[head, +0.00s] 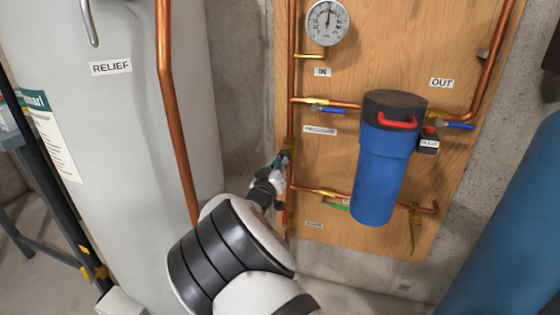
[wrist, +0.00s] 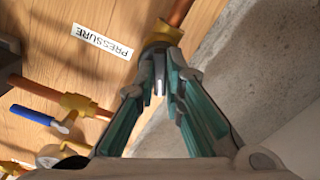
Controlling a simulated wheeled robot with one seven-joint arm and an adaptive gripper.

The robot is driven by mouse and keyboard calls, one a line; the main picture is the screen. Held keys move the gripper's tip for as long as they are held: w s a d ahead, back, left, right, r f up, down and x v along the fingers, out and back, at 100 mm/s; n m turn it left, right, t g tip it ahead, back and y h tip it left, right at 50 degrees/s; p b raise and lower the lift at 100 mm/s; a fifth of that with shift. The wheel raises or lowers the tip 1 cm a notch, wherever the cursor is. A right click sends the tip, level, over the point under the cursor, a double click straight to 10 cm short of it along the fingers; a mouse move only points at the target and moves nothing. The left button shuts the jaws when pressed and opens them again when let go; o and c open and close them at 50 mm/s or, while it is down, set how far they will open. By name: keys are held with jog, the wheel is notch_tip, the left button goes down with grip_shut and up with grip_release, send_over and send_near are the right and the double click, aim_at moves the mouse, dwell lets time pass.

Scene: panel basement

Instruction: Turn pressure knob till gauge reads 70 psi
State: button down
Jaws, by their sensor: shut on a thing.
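The round white pressure gauge (head: 327,22) is on the wooden panel at the top of the head view. Its dark needle points about straight up; the numbers are too small to read. Below it on the vertical copper pipe is a brass valve body (head: 290,146), which also shows in the wrist view (wrist: 163,34). My gripper (head: 283,160) is at this valve, left of the PRESSURE label (head: 320,130). In the wrist view my gripper (wrist: 160,80) is shut on the grey pressure knob (wrist: 159,70) just before the brass body. The fingertips partly hide the knob.
A blue filter housing (head: 382,170) with a red handle hangs right of my gripper. Blue-handled valves (head: 458,125) sit on copper pipes beside it. A large white tank (head: 115,150) with a copper relief pipe (head: 170,100) stands close on the left. A blue tank (head: 515,230) is far right.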

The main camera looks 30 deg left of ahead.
jog(key=shift+r+n+p, duration=0.1)
jog(key=shift+n+p, duration=1)
jog(key=shift+n, duration=3.1)
jog(key=c, duration=1.7)
grip_release()
jog(key=v, duration=1.2)
jog(key=shift+d, duration=0.1)
